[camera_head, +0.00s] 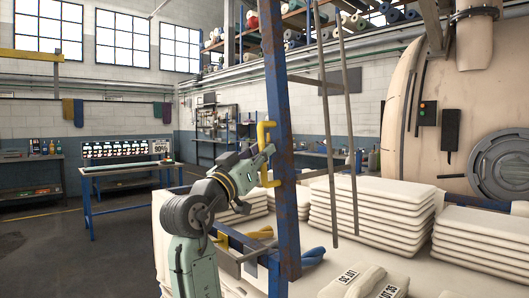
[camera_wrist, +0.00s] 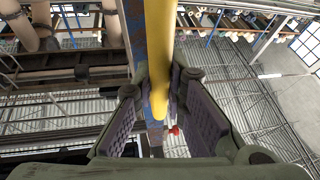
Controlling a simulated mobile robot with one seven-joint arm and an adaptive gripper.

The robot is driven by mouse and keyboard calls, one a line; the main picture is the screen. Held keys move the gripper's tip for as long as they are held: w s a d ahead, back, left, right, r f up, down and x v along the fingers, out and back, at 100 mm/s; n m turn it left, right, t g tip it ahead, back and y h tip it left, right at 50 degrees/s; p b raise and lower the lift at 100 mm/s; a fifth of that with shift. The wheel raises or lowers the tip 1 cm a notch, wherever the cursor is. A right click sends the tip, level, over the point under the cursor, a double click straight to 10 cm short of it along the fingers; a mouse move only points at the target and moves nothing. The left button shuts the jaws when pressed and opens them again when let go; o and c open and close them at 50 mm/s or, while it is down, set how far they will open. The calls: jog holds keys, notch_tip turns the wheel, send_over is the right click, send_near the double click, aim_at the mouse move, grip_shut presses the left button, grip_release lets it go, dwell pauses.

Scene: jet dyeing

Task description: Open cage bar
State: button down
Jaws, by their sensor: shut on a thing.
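The cage bar (camera_head: 277,90) is a tall upright blue bar with rusty patches, near the centre of the head view. A yellow handle (camera_head: 263,131) is fixed to its left side. My gripper (camera_head: 264,152) is at the handle, shut on it from the left, and hides its middle part. In the wrist view the yellow handle (camera_wrist: 161,45) runs between the two fingers of my gripper (camera_wrist: 162,92), with the blue bar (camera_wrist: 134,30) behind it. The exact finger contact is hard to see in the head view.
Stacks of folded cream fabric (camera_head: 370,208) lie right of the bar. Two thin grey rods (camera_head: 325,130) stand behind it. A blue workbench (camera_head: 128,169) stands at the left. A large beige vessel (camera_head: 470,105) fills the right. Open floor (camera_head: 45,235) shows at left.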

jog(key=shift+f, duration=0.1)
jog(key=c, duration=1.6)
grip_release()
jog(key=v, duration=1.2)
jog(key=shift+a, duration=0.15)
